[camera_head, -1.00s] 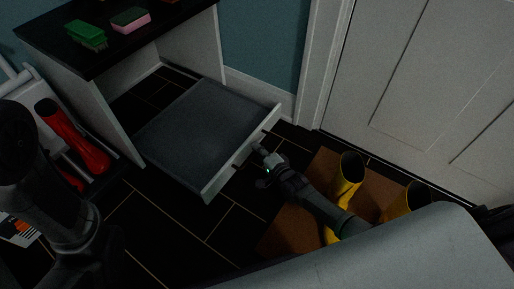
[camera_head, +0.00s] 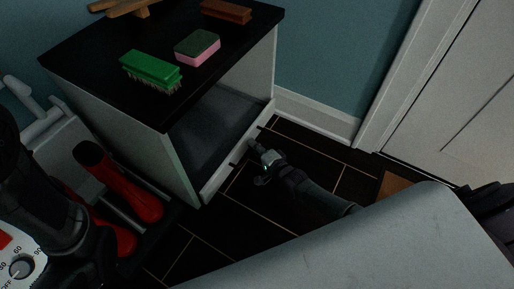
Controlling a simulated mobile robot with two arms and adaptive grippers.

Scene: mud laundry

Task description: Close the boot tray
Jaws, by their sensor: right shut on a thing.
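The boot tray (camera_head: 205,145) is a grey-floored drawer with a white front in the white cabinet with a black top. The fingertips are small and dark against the floor. My left arm shows at the left edge, but its gripper is not in view.
On the cabinet top (camera_head: 165,110) lie a green brush (camera_head: 150,68), a pink-and-green sponge (camera_head: 197,48), a brown brush (camera_head: 226,11) and a wooden piece (camera_head: 130,7). Red boots (camera_head: 118,185) stand left of the cabinet. A brown mat (camera_head: 395,185) is at right.

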